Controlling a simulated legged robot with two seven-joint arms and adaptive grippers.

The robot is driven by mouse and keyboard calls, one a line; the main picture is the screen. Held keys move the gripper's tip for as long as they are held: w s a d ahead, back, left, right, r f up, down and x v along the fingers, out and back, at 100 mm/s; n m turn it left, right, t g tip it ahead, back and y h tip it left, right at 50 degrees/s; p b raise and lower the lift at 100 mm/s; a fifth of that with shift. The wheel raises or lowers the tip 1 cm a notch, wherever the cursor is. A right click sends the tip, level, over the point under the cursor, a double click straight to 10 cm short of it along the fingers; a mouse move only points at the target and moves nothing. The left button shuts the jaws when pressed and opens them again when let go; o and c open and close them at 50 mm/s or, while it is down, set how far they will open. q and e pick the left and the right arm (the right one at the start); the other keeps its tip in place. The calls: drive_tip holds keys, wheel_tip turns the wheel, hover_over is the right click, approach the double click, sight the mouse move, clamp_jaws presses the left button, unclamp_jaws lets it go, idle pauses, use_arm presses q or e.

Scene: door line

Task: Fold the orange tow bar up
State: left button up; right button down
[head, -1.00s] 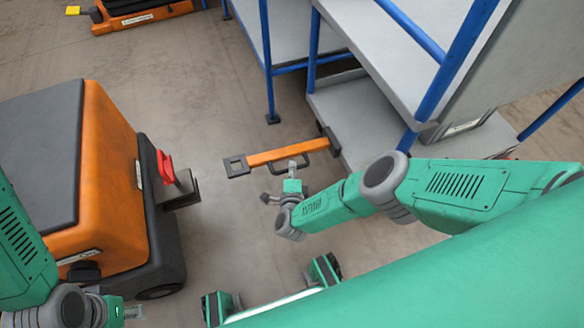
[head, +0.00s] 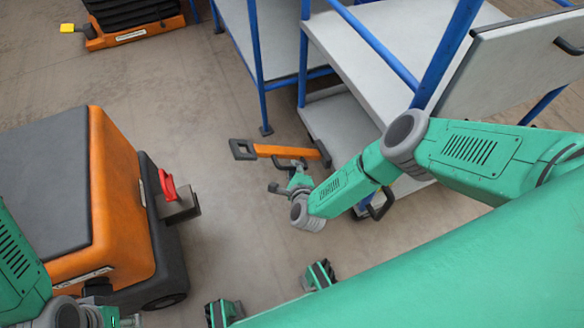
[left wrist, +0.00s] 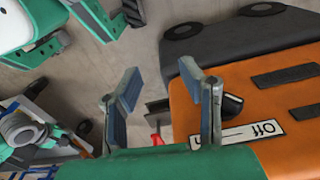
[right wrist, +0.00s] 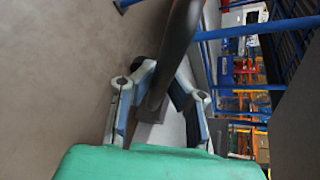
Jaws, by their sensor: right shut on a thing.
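The orange tow bar (head: 285,151) juts left from the low end of the grey cart (head: 340,130), with a dark square eye (head: 243,150) at its free end. It looks raised at a shallow angle. My right gripper (head: 292,168) is at the bar's dark loop handle. In the right wrist view its fingers (right wrist: 155,100) close around the dark handle (right wrist: 178,45), which hides part of the grip. My left gripper (head: 130,321) is at the bottom left edge; the left wrist view shows its fingers (left wrist: 165,95) apart and empty.
An orange and black tug (head: 120,190) stands at left, with a red-topped hitch (head: 168,185) facing the bar. Blue-framed shelving (head: 262,85) stands behind. Another orange machine (head: 135,30) is at the top left. Floor is clear between tug and cart.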

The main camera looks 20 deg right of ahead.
idle(0.3)
use_arm(q)
clamp_jaws()
drive_tip(key=w+d+f+n+h, duration=0.2)
drive_tip(key=w+d+f+n, duration=0.1)
drive_tip(key=w+d+n, duration=0.65)
drive_tip(key=w+d+f+n+h, duration=0.3)
drive_tip(key=w+d, duration=0.4)
drive_tip(key=w, duration=0.6)
drive_tip(key=w+d+r+n+h, duration=0.1)
drive_tip(key=w+d+r+n, duration=0.15)
drive_tip(key=w, duration=0.25)
drive_tip(key=w+d+r+n+h, duration=0.1)
drive_tip(key=w+d+r+n, duration=0.1)
drive_tip(key=w+n, duration=0.25)
drive_tip(key=d+f, duration=0.4)
drive_tip(key=d, duration=0.4)
drive_tip(key=shift+w+f, duration=0.35)
drive_tip(key=shift+w, duration=0.1)
